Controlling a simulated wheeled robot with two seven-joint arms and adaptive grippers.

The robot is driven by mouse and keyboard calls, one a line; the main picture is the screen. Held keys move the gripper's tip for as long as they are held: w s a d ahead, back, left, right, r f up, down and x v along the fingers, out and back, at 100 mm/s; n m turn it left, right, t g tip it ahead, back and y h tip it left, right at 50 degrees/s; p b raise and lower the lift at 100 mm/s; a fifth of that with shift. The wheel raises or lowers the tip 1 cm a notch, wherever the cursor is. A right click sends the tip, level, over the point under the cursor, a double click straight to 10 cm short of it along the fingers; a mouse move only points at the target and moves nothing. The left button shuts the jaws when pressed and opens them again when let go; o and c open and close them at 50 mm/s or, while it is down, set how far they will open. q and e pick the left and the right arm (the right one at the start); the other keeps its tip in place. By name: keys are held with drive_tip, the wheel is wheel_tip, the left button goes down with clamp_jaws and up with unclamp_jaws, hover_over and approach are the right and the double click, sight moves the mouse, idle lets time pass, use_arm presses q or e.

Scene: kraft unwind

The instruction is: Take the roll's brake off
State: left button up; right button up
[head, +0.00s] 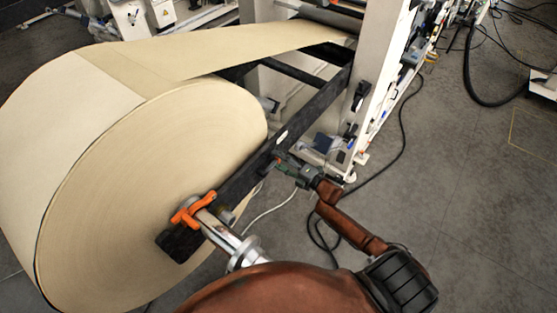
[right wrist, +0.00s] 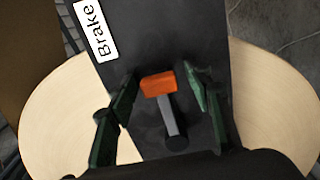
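The brake lever has an orange tip (right wrist: 158,84) and a grey shank running to a dark pivot, on a black arm under a white label reading "Brake" (right wrist: 95,30). My right gripper (right wrist: 160,82) is open, with one green finger on each side of the orange tip and visible gaps between. In the head view my right gripper (head: 281,158) is at the side of the black arm (head: 310,108); the lever is hard to make out there. The large kraft roll (head: 150,205) is at the left, its web running to the machine. My left gripper is not in view.
An orange clamp (head: 192,208) sits on the roll's shaft, beside a metal shaft end (head: 228,240). The white machine frame (head: 376,75) stands beyond my gripper. Cables (head: 400,145) lie on the grey floor, which is mostly clear at the right.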

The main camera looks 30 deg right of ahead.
clamp_jaws()
idle(0.3)
idle(0.4)
